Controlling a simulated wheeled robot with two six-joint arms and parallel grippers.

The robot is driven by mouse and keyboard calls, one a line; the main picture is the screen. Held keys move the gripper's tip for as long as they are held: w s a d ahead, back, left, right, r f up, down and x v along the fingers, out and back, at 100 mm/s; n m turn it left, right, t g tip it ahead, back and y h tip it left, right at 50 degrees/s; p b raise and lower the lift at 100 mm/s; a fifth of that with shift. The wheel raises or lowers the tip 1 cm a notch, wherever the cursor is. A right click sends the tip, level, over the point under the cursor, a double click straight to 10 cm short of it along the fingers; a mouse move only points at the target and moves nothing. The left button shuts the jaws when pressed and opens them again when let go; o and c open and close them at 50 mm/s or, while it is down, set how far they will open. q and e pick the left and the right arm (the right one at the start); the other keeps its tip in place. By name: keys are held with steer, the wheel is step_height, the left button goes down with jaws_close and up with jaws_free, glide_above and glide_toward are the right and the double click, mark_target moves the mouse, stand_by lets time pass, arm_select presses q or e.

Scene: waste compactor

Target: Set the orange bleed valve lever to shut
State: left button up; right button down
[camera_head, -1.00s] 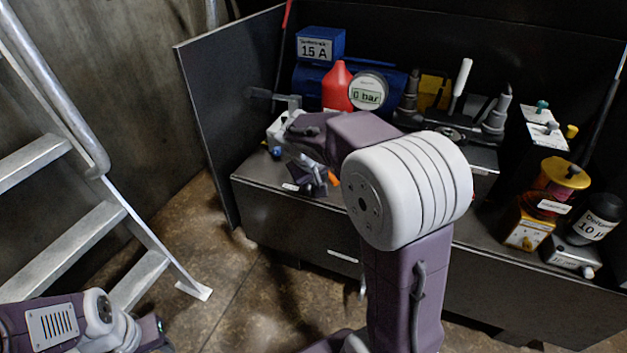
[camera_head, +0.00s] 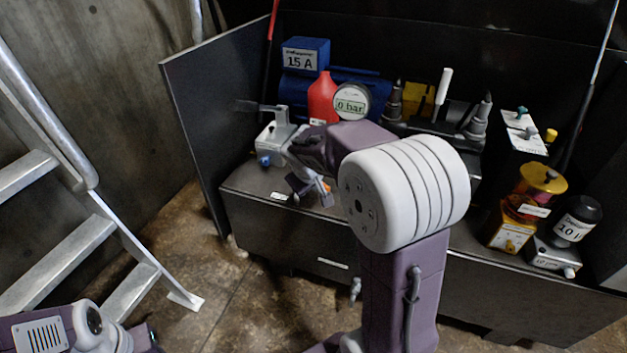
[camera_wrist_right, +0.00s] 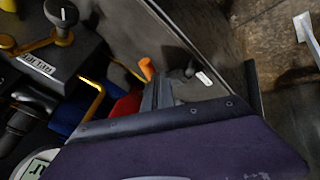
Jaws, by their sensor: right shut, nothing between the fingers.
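The orange lever (camera_head: 327,187) shows only as a small patch low at the front left of the bench, beside my right gripper (camera_head: 317,192). The arm and gripper hide most of it, so its setting cannot be read. In the right wrist view, an orange piece (camera_wrist_right: 147,68) stands just past the tip of the grey fingers (camera_wrist_right: 157,92). My right gripper is shut and empty; I cannot tell if it touches the lever. Of my left arm only a part shows at the lower left; its gripper is out of view.
Behind the lever stand a red bottle (camera_head: 322,98), a gauge reading 0 bar (camera_head: 352,102) and a blue 15 A box (camera_head: 306,55). An amber-topped unit (camera_head: 540,180) stands at the right. A metal ladder (camera_head: 85,235) is at the left.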

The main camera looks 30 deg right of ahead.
steer(key=d+n+p, duration=0.1)
steer(key=d+p, duration=0.1)
steer(key=shift+d+r+p, duration=0.1)
steer(key=shift+d+p, duration=0.05)
steer(key=shift+p, duration=0.15)
steer(key=shift+w+d+p, duration=0.2)
steer(key=shift+d+p, duration=0.5)
steer(key=shift+d, duration=0.35)
